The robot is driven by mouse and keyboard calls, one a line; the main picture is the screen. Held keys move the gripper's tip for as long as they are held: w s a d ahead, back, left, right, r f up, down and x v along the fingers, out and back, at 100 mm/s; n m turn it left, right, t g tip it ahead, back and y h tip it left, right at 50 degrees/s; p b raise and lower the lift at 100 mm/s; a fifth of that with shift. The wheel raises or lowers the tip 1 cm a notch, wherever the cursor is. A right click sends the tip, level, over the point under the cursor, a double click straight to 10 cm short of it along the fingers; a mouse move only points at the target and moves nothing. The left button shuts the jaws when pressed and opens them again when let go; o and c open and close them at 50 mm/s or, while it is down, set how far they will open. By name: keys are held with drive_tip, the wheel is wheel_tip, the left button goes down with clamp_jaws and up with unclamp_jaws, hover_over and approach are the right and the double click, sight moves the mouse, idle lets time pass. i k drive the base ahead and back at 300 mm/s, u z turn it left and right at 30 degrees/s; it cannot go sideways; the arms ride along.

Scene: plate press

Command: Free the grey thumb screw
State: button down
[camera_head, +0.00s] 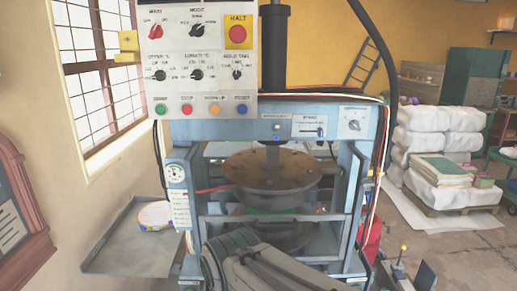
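A small grey round knob (276,127) sits on the front of the press's blue crossbeam, just above a small blue knob. It may be the grey thumb screw, but it is too small to tell its shape or whether it is tight. The plate press (180,131) stands straight ahead, with a round brown upper plate (270,170) hanging from its ram. A greyish-green part of my own arm fills the bottom middle, in front of the lower plate. I cannot make out my gripper's fingers.
A control panel (208,90) with dials, coloured buttons and a yellow HALT plate hangs at the upper left. A metal side tray (120,255) holds a round tin (154,216). White sacks (425,140) are stacked at the right.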

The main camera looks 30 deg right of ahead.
sight(364, 182)
drive_tip(key=z, duration=1.75)
